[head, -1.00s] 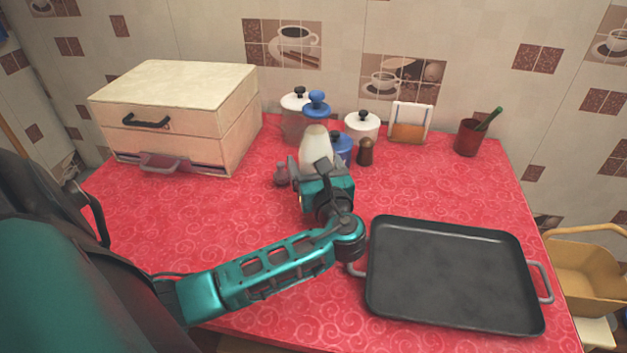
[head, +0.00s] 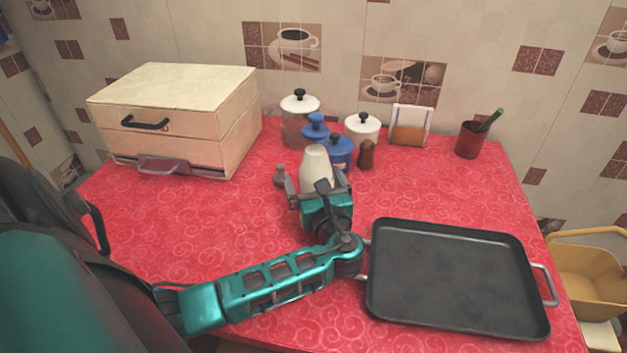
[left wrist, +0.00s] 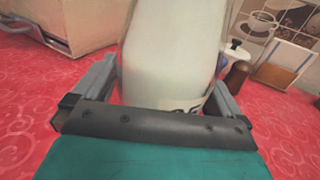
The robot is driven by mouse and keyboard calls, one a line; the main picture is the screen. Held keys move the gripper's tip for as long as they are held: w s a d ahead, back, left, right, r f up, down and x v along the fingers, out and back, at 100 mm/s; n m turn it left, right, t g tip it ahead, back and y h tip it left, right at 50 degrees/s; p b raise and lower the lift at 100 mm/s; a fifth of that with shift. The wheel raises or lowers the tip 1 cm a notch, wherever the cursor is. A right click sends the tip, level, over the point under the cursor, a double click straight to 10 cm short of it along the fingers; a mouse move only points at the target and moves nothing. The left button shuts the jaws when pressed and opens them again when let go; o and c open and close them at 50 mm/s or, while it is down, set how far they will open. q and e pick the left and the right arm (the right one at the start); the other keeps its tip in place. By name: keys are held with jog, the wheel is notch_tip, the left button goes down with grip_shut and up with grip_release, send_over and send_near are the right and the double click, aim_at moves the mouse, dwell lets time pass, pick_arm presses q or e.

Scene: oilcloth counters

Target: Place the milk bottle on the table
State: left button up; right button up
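The milk bottle (head: 314,168), white with a blue top (head: 316,128), stands at the middle of the red counter (head: 215,225). In the left wrist view the bottle's pale body (left wrist: 172,60) fills the upper middle, and its top is cut off. My left gripper (head: 319,188) is around the bottle, one finger on each side. It looks open, with a small gap beside the bottle. Its fingers (left wrist: 165,90) also show in the left wrist view. The bottle's base is hidden behind the gripper. My right gripper is not in view.
A black tray (head: 450,275) lies at the right. A blue jar (head: 340,150), a brown shaker (head: 366,154) and white-lidded jars (head: 362,128) stand close behind the bottle. A cream drawer box (head: 180,110) is back left.

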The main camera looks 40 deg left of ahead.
pick_arm(q)
jog(key=shift+r, duration=0.15)
jog(key=p+v, duration=0.1)
jog(key=v, duration=0.9)
jog(key=shift+s+d, duration=0.2)
jog(key=shift+d, duration=0.1)
jog(key=shift+s+d, duration=0.35)
jog(key=shift+d, duration=0.2)
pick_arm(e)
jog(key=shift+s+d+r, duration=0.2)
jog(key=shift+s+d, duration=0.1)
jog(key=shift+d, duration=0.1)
pick_arm(q)
jog(key=shift+p, duration=0.3)
